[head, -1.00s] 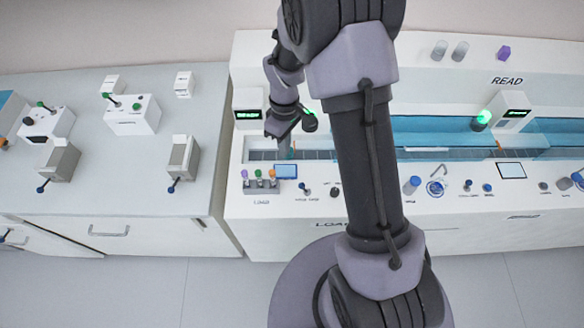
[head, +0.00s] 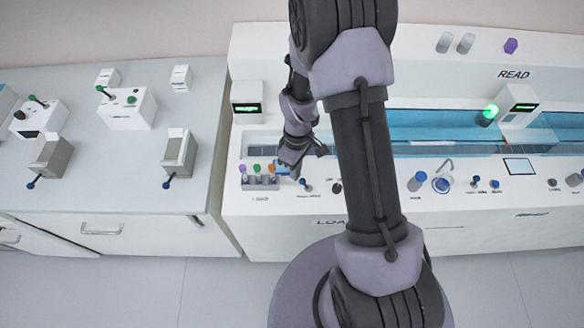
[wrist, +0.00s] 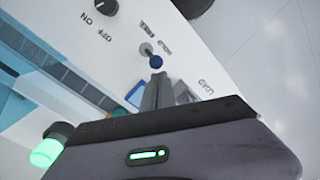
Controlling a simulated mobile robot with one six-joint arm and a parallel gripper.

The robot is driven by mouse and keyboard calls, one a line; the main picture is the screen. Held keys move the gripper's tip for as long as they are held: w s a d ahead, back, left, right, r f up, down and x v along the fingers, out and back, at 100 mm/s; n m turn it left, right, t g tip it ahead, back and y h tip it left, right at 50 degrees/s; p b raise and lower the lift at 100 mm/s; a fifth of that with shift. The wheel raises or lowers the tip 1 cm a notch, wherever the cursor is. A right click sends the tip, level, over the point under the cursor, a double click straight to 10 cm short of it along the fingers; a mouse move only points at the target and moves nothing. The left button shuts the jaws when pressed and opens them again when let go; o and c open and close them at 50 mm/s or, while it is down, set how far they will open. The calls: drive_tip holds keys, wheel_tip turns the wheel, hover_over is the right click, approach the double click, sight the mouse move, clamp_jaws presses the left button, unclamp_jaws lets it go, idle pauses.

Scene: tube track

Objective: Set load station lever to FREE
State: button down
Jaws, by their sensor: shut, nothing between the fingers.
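The load station lever (head: 306,185) is a short lever with a blue ball knob on the white front panel. In the wrist view its blue knob (wrist: 156,61) is just beyond my fingertips, with its grey round base (wrist: 147,48) behind it. Two words are printed beside the base, too small and turned to read surely. My gripper (head: 296,174) is shut and empty, just above and left of the lever in the head view. In the wrist view the closed fingers (wrist: 158,80) point at the knob; I cannot tell whether they touch it.
A small rack with coloured caps (head: 260,182) stands left of the lever. A black ON/OFF knob (wrist: 104,7) is on its other side. The rail channel (wrist: 65,75) runs behind the panel. My arm hides the middle of the station in the head view.

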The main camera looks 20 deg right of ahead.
drive_tip(key=shift+d, duration=0.1)
drive_tip(key=shift+s+d+r+y+b, duration=0.1)
drive_tip(key=shift+d+y+b, duration=0.15)
drive_tip(key=shift+b, duration=0.3)
drive_tip(key=shift+d+y+b, duration=0.15)
drive_tip(key=shift+y+b, duration=0.2)
drive_tip(key=shift+b, duration=0.05)
drive_tip(key=shift+s+d+t+y+b, duration=0.25)
drive_tip(key=shift+d+t+y+b, duration=0.3)
drive_tip(key=shift+y+b, duration=0.45)
drive_tip(key=shift+s+d+r+b, duration=0.15)
drive_tip(key=shift+s+d+b, duration=0.05)
drive_tip(key=shift+d+b, duration=0.4)
drive_tip(key=shift+s+d+r+b, duration=0.15)
drive_tip(key=shift+d+b, duration=0.3)
drive_tip(key=shift+b, duration=0.1)
drive_tip(key=shift+r, duration=0.1)
drive_tip(key=shift+w+a+f+b, duration=0.25)
drive_tip(key=shift+a+f+b, duration=0.2)
drive_tip(key=shift+a, duration=0.3)
drive_tip(key=shift+r, duration=0.1)
